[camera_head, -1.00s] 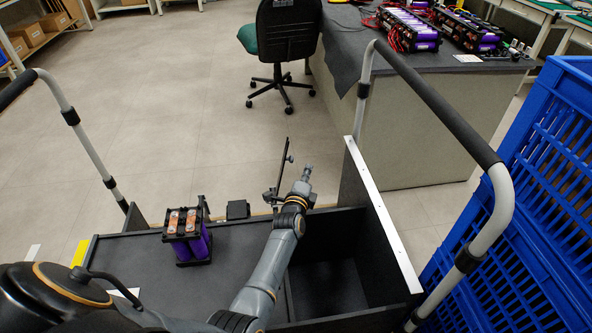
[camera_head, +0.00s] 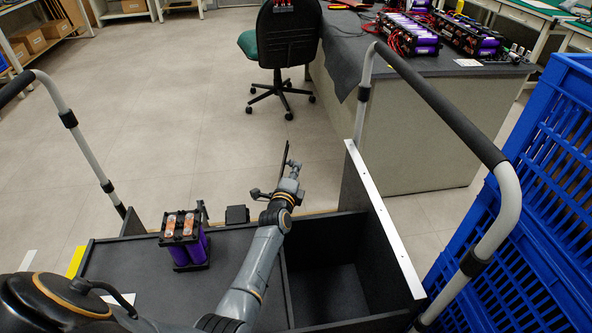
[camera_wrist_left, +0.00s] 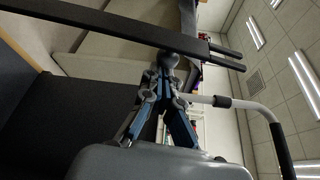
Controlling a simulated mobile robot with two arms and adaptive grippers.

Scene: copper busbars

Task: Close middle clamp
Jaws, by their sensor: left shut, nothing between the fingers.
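My left gripper (camera_head: 292,168) is shut and empty, beyond the far edge of the dark cart top. A thin black bar (camera_head: 283,157), apparently part of a clamp, stands upright just left of its tips. In the left wrist view a long black bar with two prongs (camera_wrist_left: 100,25) crosses above the fingers (camera_wrist_left: 163,82). A grey ball knob (camera_wrist_left: 169,60) lies between the bar and the fingertips; I cannot tell whether the fingers touch it. The battery block (camera_head: 184,240), purple cells in a black frame with copper strips on top, stands left of my arm. My right gripper is not in view.
A small black block (camera_head: 237,214) sits at the cart's far edge. An open black compartment (camera_head: 330,292) lies right of my arm. Grey cart rails (camera_head: 365,95) with black handles rise on both sides. Blue crates (camera_head: 560,190) stand at the right.

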